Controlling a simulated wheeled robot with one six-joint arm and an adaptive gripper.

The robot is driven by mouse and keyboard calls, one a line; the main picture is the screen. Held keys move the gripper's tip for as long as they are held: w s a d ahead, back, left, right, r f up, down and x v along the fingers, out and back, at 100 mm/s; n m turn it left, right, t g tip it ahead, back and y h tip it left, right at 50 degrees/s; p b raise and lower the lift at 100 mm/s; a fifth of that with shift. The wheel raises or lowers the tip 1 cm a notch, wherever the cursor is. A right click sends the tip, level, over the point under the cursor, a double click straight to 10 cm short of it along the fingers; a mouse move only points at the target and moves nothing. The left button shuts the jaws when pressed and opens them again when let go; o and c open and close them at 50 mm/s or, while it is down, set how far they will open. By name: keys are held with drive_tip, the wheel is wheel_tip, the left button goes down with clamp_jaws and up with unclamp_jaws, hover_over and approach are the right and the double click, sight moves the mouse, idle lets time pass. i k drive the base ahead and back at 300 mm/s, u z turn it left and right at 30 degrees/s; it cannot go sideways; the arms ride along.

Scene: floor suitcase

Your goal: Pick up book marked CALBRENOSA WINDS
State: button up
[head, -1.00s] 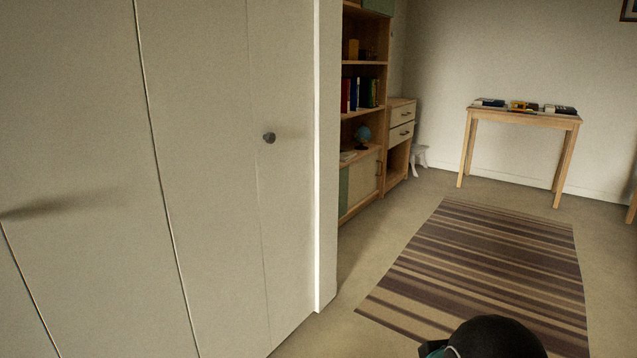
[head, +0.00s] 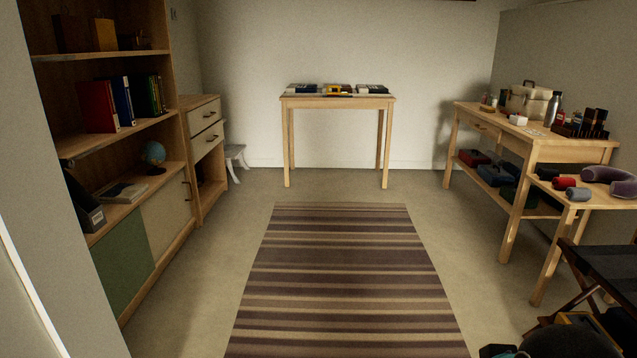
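No title is legible at this distance, so I cannot tell which book is marked CALBRENOSA WINDS. On the bookcase at left stand a red book (head: 98,106), a blue book (head: 122,101) and several green and dark books (head: 150,97). A flat book or papers (head: 122,192) lie on a lower shelf. Several flat book-like items, including a yellow one (head: 338,90), lie on the small table (head: 337,101) at the back wall.
A striped rug (head: 345,280) covers the clear middle floor. The wooden bookcase (head: 180,150) and drawer unit (head: 203,140) line the left. A desk (head: 490,131) with a bag, bottle and boxes stands at right, near a lower table (head: 590,198) and a dark folding chair (head: 600,270).

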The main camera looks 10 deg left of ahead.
sight(97, 101)
drive_tip(key=z, duration=0.05)
drive_tip(key=i, duration=1.7)
drive_tip(key=u, duration=1.05)
drive_tip(key=i, duration=0.9)
drive_tip(key=u, duration=1.45)
drive_tip(key=i, duration=0.35)
drive_tip(key=u, duration=0.25)
